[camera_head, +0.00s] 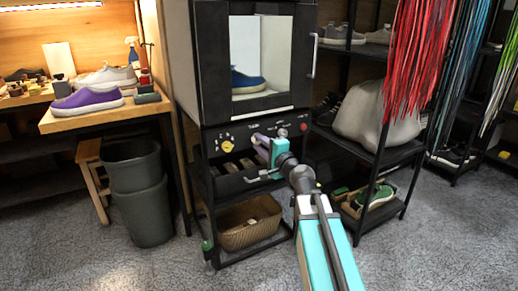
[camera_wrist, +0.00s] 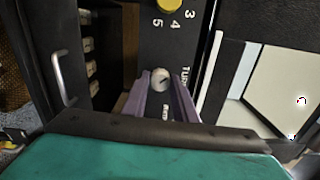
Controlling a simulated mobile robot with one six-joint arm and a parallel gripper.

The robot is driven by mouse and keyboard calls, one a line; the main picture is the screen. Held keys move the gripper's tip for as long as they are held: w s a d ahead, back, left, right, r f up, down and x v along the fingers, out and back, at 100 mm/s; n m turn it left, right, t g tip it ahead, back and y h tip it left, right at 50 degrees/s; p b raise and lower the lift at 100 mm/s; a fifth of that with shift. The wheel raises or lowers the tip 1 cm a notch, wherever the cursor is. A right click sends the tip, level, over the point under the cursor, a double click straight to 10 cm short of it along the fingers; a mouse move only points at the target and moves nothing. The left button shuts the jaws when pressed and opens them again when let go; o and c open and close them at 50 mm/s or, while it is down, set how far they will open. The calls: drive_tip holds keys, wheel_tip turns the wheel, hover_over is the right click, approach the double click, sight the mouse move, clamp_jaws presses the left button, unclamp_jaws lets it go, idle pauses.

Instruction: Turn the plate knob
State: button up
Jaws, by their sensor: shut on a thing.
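The plate knob (camera_wrist: 160,80) is a small round silver-grey knob with a dark line across its face. It is on the black control panel of the cabinet. In the wrist view, the purple fingers of my gripper (camera_wrist: 161,88) stand on both sides of it, shut on it. Lettering beside the knob is partly covered by the fingers.
A yellow dial (camera_wrist: 169,5) with numbers is on the same panel, also left of my gripper in the head view. A blue shoe (camera_head: 246,82) is behind the cabinet window. A red button (camera_head: 303,127) is at the panel's right. A wicker basket (camera_head: 250,222) stands below.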

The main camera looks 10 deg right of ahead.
drive_tip(key=shift+f, duration=0.1)
idle(0.3)
drive_tip(key=o, duration=1)
drive_tip(key=shift+o, duration=0.2)
drive_tip(key=shift+s+d, duration=0.1)
drive_tip(key=shift+s, duration=0.05)
